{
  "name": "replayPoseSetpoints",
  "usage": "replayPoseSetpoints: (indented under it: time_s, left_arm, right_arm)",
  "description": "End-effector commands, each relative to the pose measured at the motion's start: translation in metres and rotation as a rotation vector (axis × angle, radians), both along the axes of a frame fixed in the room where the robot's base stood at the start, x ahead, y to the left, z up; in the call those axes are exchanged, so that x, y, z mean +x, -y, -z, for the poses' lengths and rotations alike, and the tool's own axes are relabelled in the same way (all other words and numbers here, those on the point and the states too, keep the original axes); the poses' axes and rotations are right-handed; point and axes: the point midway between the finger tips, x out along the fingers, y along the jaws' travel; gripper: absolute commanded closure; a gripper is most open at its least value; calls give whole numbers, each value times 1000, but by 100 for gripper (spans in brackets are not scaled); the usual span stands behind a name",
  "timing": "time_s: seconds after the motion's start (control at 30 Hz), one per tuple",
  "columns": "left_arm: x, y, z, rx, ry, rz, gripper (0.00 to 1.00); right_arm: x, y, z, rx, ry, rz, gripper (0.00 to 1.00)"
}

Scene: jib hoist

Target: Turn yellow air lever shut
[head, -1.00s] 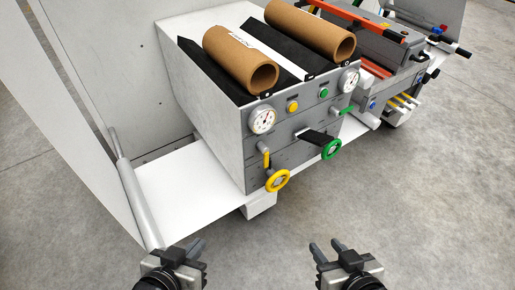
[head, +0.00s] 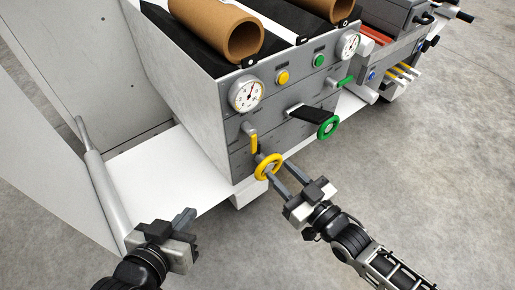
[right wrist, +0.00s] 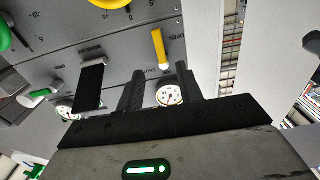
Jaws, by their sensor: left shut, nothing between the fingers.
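The yellow air lever (head: 253,139) is on the grey front panel, below the left gauge and above the yellow handwheel (head: 268,167). Its handle hangs roughly downward in the head view. In the right wrist view the yellow lever (right wrist: 159,48) shows beyond my fingers, with an "OPEN" mark beside it. My right gripper (head: 276,165) is open, with its fingers pointing at the panel near the yellow handwheel, below the lever. In the right wrist view my right gripper (right wrist: 164,82) has nothing between its spread fingers. My left gripper (head: 187,217) is shut and empty, over the white platform's front.
A green handwheel (head: 328,125), black handle (head: 312,114) and green lever (head: 346,82) are to the right. Gauges (head: 248,94) and buttons (head: 282,77) sit above. A grey post (head: 103,202) stands left. The floor in front is clear.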

Motion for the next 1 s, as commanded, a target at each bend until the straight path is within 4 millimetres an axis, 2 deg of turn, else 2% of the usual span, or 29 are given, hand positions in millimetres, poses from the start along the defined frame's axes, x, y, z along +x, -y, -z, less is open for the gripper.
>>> replayPoseSetpoints:
  time_s: [0.03, 0.2, 0.4, 0.6, 0.9, 1.0]
  left_arm:
    - [0, 0, 2, 1, 1, 0, 100]
    - [0, 0, 5, 1, 4, 0, 100]
    - [0, 0, 7, 1, 8, 1, 100]
    - [-2, 1, 10, 0, 1, 4, 100]
    - [-2, 2, 11, 3, -2, 11, 100]
    - [-1, 2, 10, 3, 1, 11, 100]
  right_arm:
    - [11, -8, 0, 2, 3, 1, 64]
    - [41, -30, 0, 2, 1, 1, 64]
    - [67, -49, 1, 0, -1, 1, 64]
    - [79, -58, 1, 0, -1, 1, 64]
    - [81, -59, 1, -1, -3, 1, 64]
    - [81, -59, 1, -1, -3, 1, 91]
